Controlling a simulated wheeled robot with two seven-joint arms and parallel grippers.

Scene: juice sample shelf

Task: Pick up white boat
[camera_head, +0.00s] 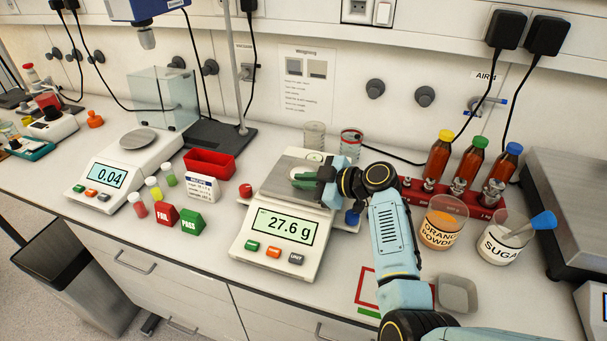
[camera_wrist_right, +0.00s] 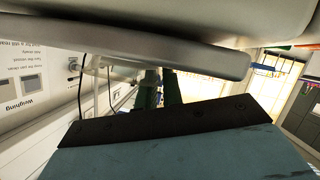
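My right gripper (camera_head: 304,180) is low over the metal pan of the front scale (camera_head: 279,235), whose display reads 27.6 g. Its green fingers also show in the right wrist view (camera_wrist_right: 161,90), with a narrow gap between them and nothing clearly held. A shallow pale grey-white square dish (camera_head: 458,294) lies on the counter to the right of my right forearm. It looks like a weighing boat, but I cannot tell whether it is the white boat. My left gripper is not in view.
Two clear beakers stand behind the scale, one (camera_head: 314,135) left of the other (camera_head: 351,142). A red rack (camera_head: 410,191) with bottles, an orange powder jar (camera_head: 442,225) and a sugar jar (camera_head: 500,243) stand right. A red tray (camera_head: 209,163) and another scale (camera_head: 125,165) stand left.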

